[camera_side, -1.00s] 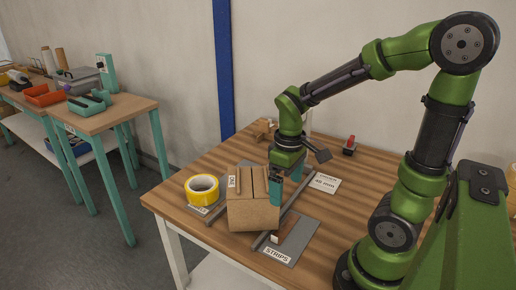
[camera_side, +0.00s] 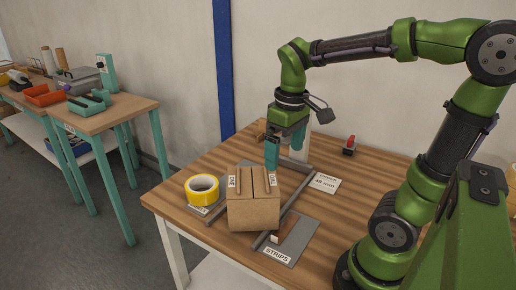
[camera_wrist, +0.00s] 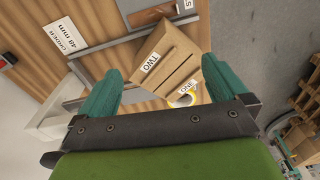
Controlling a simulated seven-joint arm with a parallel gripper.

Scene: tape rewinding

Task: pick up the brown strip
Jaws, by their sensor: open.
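A brown strip (camera_side: 286,226) with a pale end lies on the grey mat marked STRIPS (camera_side: 299,240), to the right of the cardboard box (camera_side: 253,212). In the wrist view the brown strip (camera_wrist: 153,13) shows at the top, on the mat's grey surface. My gripper (camera_side: 285,148) is open and empty, raised above the table behind the box, away from the strip. In the wrist view its teal fingers (camera_wrist: 163,68) are spread, with the box (camera_wrist: 165,55) partly between and beyond them. The box top carries labels TWO and ONE and narrow brown bars.
Grey rails run along both sides of the box. A white order card (camera_side: 325,183) lies to the right, and a red-topped item (camera_side: 349,146) stands behind it. The table's right middle is clear.

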